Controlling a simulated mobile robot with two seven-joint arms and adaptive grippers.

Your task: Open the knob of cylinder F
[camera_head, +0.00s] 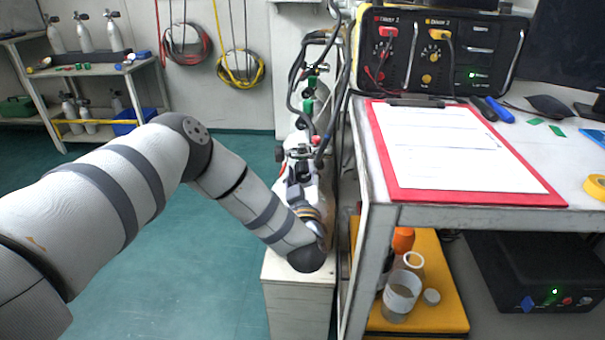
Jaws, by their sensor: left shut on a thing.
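A row of gas cylinders with valves and black hoses stands in the narrow space left of the metal table. A green knob (308,106) shows on a farther valve, and a small red part (316,140) on a nearer one. My left arm comes in from the left and bends back up at the wrist. My left gripper (300,158) reaches away from me among the nearest valves and is shut on what looks like a valve knob, mostly hidden by the gripper. No letter on any cylinder is readable, so I cannot tell which is F. My right gripper is not in view.
The metal table (378,240) on the right carries a red clipboard (520,197) and the diver panel case (440,50). Black hoses (338,90) hang close to my gripper. A white box (298,300) stands below my wrist. The green floor at left is open.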

